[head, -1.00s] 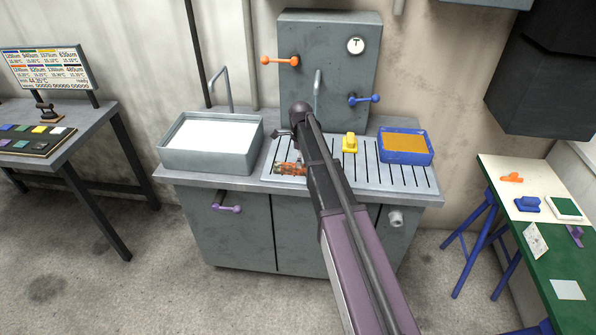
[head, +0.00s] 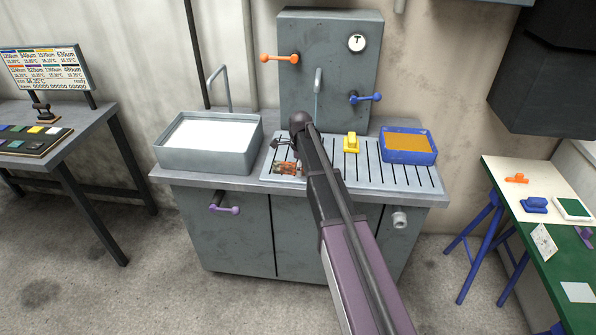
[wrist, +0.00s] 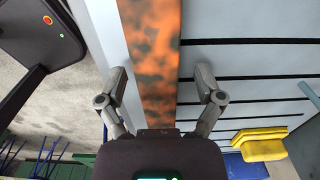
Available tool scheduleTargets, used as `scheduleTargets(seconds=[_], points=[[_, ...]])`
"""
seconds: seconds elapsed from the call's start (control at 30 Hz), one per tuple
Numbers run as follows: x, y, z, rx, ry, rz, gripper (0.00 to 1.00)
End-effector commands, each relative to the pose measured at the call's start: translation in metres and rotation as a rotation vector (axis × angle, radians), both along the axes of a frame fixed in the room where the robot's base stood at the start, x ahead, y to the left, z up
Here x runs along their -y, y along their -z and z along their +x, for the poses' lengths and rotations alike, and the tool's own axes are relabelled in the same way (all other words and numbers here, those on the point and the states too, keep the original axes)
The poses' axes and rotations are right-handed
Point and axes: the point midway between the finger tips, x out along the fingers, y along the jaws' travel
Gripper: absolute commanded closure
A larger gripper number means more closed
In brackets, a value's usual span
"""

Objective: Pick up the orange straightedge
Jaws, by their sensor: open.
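The orange straightedge, mottled with dark stains, lies on the slotted metal drainboard (head: 407,177), at its left part in the head view (head: 285,168). In the wrist view the straightedge (wrist: 155,70) runs from the top edge down between my fingers, and its lower end is hidden behind the gripper body. My gripper (wrist: 160,78) is open, one finger on each side of the straightedge with a gap on both sides. In the head view my gripper (head: 284,145) is just above the straightedge and partly hidden by my arm. Whether the fingers reach its height is unclear.
A grey basin (head: 207,160) is at left. A tap (head: 317,90) and an orange-handled lever (head: 278,58) project from the cabinet behind.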

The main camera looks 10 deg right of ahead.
Motion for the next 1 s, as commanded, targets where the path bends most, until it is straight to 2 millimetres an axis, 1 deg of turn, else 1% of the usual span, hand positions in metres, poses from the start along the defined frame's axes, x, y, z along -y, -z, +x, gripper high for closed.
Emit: scheduleTargets(seconds=[0.37, 0.4, 0.47, 0.5, 0.57, 0.6, 0.63, 0.67, 1.0], points=[[0.0, -0.0001, 0.0, 0.0, 0.0, 0.0, 0.14], [0.0, -0.0001, 0.0, 0.0, 0.0, 0.0, 0.26], [-0.0001, -0.0001, 0.0, 0.0, 0.0, 0.0, 0.44], [-0.0001, -0.0001, 0.0, 0.0, 0.0, 0.0, 0.56], [-0.0001, -0.0001, -0.0001, 0.0, 0.0, 0.0, 0.74], [-0.0001, -0.0001, 0.0, 0.0, 0.0, 0.0, 0.86], [-0.0001, -0.0001, 0.0, 0.0, 0.0, 0.0, 0.94], [-0.0001, -0.0001, 0.0, 0.0, 0.0, 0.0, 1.0], [-0.0002, -0.0007, 0.0003, 0.0, 0.0, 0.0, 1.0]])
